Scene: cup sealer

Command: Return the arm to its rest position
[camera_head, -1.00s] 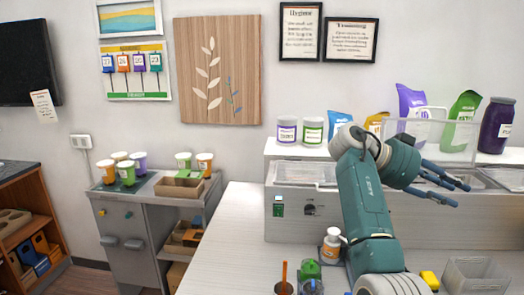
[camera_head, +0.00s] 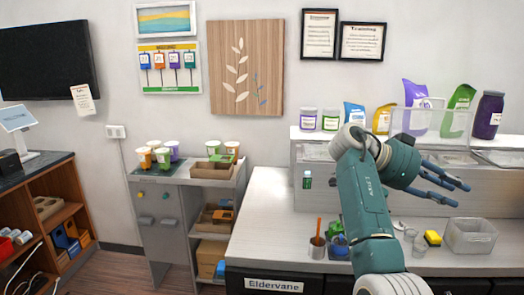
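My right arm, teal and grey, rises from the bottom of the head view and bends to the right at its elbow. My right gripper (camera_head: 447,184) is at the right, in front of the grey counter unit (camera_head: 308,205). Its blue fingers are spread apart with nothing between them. My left gripper is not in view.
Jars, pouches and a clear bin (camera_head: 428,122) stand on the unit behind the arm. A cup sealer cabinet (camera_head: 160,225) stands left, across a floor gap.

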